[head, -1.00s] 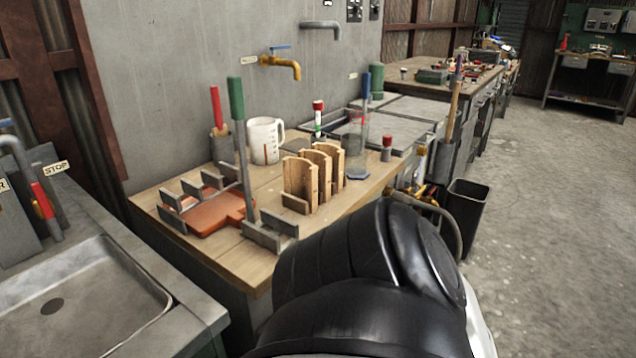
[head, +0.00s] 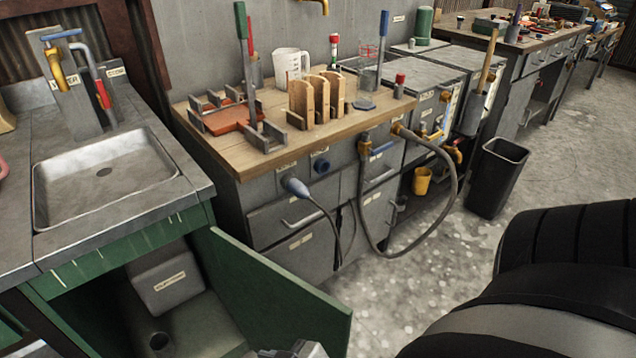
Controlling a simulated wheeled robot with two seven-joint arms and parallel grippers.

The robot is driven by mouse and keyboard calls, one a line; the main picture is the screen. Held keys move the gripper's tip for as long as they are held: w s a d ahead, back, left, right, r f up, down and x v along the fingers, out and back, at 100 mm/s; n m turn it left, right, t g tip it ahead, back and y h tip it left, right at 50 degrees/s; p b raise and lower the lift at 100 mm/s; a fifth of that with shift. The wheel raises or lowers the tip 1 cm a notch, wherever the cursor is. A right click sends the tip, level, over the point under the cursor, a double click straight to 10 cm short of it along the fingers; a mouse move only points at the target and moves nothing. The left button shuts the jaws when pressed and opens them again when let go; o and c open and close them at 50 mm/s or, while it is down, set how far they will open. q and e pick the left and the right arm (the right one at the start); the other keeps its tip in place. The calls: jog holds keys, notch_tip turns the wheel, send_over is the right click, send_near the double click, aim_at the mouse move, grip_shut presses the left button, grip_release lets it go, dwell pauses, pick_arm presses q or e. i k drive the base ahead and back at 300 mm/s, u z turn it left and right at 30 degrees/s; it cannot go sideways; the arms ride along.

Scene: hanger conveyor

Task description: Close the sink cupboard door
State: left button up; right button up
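The sink cupboard door (head: 275,295) is green and stands open under the sink counter, swung out to the right. Its top edge runs down toward the bottom middle of the head view. The cupboard opening (head: 160,305) shows a grey box (head: 165,280) with a label and a dark round hole in the floor below it. A small grey metal part cuts into the bottom edge in front of the door; I cannot tell what it is or whether it touches the door. Neither gripper's fingers show.
The grey sink (head: 105,180) sits above the cupboard. A black bin (head: 498,178) stands farther right. My black arm link fills the lower right. The floor between is clear.

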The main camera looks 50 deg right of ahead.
aim_at(276, 308)
jog(key=k, duration=0.3)
jog(key=u, duration=3)
jog(key=k, duration=1.8)
jog(key=z, duration=2.1)
jog(key=k, duration=0.4)
jog(key=z, duration=0.45)
jog(key=i, duration=0.45)
jog(key=u, duration=1.05)
